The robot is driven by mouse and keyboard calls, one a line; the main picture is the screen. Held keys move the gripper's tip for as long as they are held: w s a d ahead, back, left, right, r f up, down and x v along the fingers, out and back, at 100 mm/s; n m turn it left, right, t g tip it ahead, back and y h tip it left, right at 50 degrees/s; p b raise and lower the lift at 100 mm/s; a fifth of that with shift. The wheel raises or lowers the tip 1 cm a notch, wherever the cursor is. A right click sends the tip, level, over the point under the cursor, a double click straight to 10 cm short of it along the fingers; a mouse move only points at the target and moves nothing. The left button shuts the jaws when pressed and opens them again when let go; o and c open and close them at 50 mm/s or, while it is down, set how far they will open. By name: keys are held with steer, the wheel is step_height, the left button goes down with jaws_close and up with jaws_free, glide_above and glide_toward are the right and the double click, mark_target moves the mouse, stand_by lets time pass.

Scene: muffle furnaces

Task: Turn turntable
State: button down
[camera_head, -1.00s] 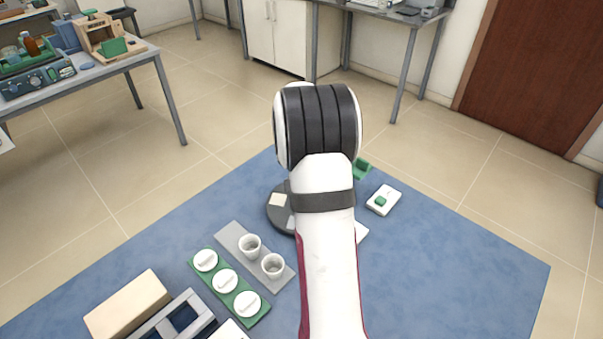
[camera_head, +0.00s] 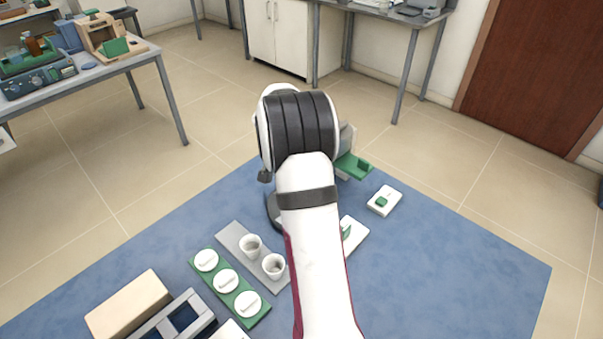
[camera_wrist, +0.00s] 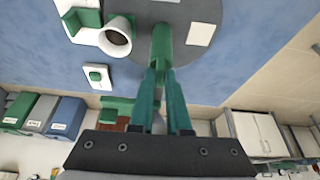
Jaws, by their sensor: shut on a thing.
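A green upright handle (camera_wrist: 162,42) stands at the disc. My gripper (camera_wrist: 160,70) has its teal fingers closed on this green handle. The fingers and the handle are hidden behind my arm in the head view.
A white box with a green button (camera_head: 384,200) lies to the right on the blue mat (camera_head: 450,260). Two white cups on a grey strip (camera_head: 232,236) and a green tray (camera_head: 214,283) with white lids are at left.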

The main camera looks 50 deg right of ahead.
steer(key=shift+m, duration=0.4)
stand_by(0.4)
steer(key=c, duration=0.9)
jaws_free()
steer(key=v, duration=1.5)
steer(key=shift+w+a+r, duration=0.1)
steer(key=shift+w+r, duration=0.1)
steer(key=shift+r, duration=0.2)
